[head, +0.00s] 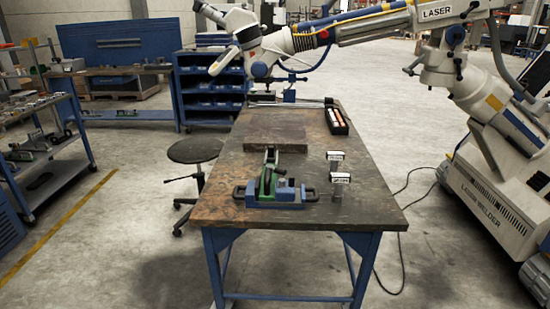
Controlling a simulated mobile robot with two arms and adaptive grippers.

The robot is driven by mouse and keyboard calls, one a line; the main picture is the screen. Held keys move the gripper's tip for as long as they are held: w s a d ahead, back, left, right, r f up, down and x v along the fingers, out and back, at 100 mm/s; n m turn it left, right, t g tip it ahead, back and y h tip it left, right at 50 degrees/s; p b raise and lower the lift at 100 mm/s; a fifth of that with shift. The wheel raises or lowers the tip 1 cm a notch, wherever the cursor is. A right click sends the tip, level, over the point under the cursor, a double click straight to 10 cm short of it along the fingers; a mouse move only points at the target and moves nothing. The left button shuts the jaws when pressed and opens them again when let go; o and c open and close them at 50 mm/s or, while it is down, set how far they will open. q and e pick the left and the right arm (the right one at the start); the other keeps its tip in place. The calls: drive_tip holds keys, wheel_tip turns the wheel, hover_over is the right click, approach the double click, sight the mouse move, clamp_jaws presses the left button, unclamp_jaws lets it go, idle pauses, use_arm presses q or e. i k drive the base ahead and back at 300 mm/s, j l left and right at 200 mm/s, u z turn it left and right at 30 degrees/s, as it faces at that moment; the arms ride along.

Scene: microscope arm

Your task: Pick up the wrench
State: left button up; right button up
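I cannot pick out a wrench for certain. A green tool-like part (267,172) stands upright in or on a blue vise (283,194) near the bench's front left. Neither of my grippers is in this view.
Two small labelled upright items (338,178) stand right of the vise. A black tray (337,121) lies at the right edge. The large laser welder (485,175) reaches its arm over the far end. A stool (194,150) stands left. The bench's front right is clear.

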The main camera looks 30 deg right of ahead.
sight(335, 157)
drive_tip(key=l+u, duration=0.15)
drive_tip(key=l, duration=0.3)
drive_tip(key=l+u, duration=0.2)
drive_tip(key=l, duration=0.2)
drive_tip(key=l+u, duration=0.15)
drive_tip(key=l, duration=0.3)
drive_tip(key=k+l+u, duration=0.2)
drive_tip(key=l, duration=0.2)
drive_tip(key=l+u, duration=0.15)
drive_tip(key=l, duration=0.3)
drive_tip(key=k+l+u, duration=0.2)
drive_tip(key=l, duration=0.2)
drive_tip(key=l+u, duration=0.15)
drive_tip(key=l, duration=0.25)
